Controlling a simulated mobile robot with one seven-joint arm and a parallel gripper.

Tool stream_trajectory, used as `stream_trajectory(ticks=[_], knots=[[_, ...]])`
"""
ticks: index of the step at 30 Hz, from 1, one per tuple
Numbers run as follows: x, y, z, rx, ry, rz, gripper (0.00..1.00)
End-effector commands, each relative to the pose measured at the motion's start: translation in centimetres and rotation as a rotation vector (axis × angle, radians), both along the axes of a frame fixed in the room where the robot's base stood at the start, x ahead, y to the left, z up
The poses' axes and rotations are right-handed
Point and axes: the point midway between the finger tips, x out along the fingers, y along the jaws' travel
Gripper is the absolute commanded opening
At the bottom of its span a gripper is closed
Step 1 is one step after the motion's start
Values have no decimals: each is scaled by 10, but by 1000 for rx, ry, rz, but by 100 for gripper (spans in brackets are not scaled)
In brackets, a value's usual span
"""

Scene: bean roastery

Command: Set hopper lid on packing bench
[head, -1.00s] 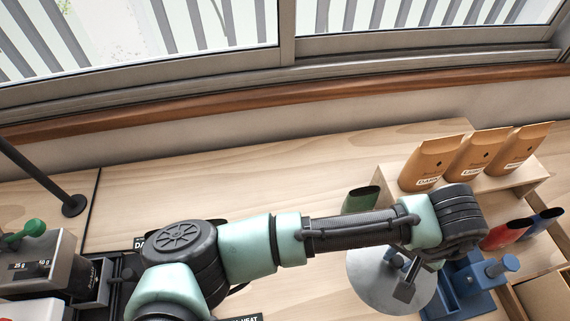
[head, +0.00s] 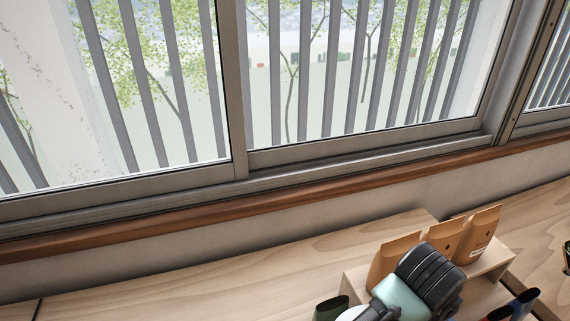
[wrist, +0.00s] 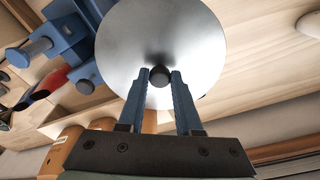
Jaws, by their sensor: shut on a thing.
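The hopper lid (wrist: 190,45) is a round, shiny metal disc with a small black knob. In the wrist view my gripper (wrist: 159,78) has its two blue fingers closed on either side of that knob. In the head view only a pale sliver of the lid (head: 352,313) shows at the bottom edge, beside my arm, and the fingers are out of sight. A light wooden bench top (head: 220,285) runs below the window. I cannot tell how high the lid is above the wood.
Several tan bean bags (head: 395,260) stand on a raised wooden shelf (head: 355,280) behind my arm. A dark green open bag (head: 330,308) is left of it. A blue stand (wrist: 72,30) is close to the lid in the wrist view. The bench's left stretch looks clear.

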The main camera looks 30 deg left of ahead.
Motion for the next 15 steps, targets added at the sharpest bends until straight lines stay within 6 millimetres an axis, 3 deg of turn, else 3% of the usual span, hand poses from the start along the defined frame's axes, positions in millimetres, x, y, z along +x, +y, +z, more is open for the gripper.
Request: stream_trajectory(ticks=[15], knots=[[-62,46,-51,-6,4,187,0]])
